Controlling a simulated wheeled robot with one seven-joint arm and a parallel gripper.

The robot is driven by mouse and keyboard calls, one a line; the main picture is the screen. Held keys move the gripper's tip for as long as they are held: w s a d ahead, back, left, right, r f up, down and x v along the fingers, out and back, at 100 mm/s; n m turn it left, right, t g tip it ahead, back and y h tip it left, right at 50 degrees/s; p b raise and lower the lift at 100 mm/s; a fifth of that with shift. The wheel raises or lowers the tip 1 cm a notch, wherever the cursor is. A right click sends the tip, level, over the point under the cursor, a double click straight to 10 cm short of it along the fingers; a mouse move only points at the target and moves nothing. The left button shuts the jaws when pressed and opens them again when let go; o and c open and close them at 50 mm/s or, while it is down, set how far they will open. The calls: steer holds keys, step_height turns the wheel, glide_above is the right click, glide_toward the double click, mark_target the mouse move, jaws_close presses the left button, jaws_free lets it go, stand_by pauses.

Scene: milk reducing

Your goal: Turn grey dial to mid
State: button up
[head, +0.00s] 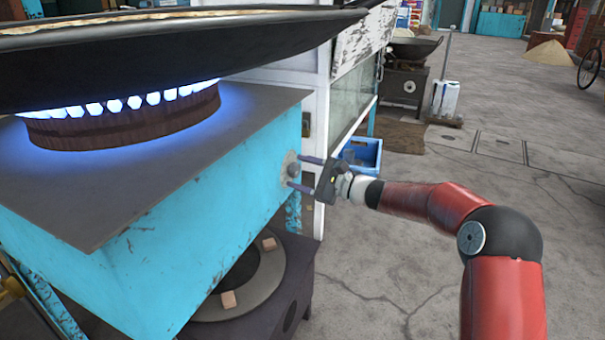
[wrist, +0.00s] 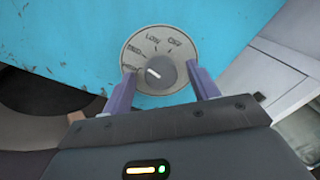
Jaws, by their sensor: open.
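The grey dial (wrist: 168,68) sits on a round, pale plate (wrist: 140,82) fixed to the blue stove side. In the wrist view the plate reads OFF, LOW, MED and what seems to be HIGH, from upper right round to the left. The dial's white mark points up and left, toward the MED and HIGH side; the exact setting is unclear. My gripper (wrist: 161,90) is open, with a purple finger on each side of the dial. I cannot tell whether either finger touches it. In the head view, my gripper (head: 295,171) reaches the dial from the right.
A large pan (head: 180,55) sits over a lit burner (head: 125,120) with blue flames on the stove top (head: 240,110). Below is a dark lower burner (head: 265,285). A blue crate (head: 362,154) stands behind my gripper. The floor to the right is mostly clear.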

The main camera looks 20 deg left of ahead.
steer(key=s+d, duration=0.1)
steer(key=d, duration=0.6)
steer(key=shift+d+f, duration=0.2)
steer(key=shift+d, duration=0.15)
steer(key=s+d+r+n+g+h+p, duration=0.1)
steer(key=s+d+r+n+h+p, duration=0.2)
steer(key=s, duration=0.4)
steer(key=s+d+r+n+g+h+p, duration=0.1)
steer(key=s+d+r+n+h, duration=0.2)
steer(key=s, duration=0.5)
steer(key=s+d+r+n+t+h+p, duration=0.1)
steer(key=s+d+n+t+h+p, duration=0.1)
steer(key=s+d+h, duration=0.4)
steer(key=s+d+r+n+t+h+p, duration=0.2)
steer(key=s+d+h, duration=0.4)
steer(key=s+d, duration=0.9)
steer(key=d+n+t+p, duration=0.1)
steer(key=d, duration=0.4)
steer(key=shift+s, duration=0.3)
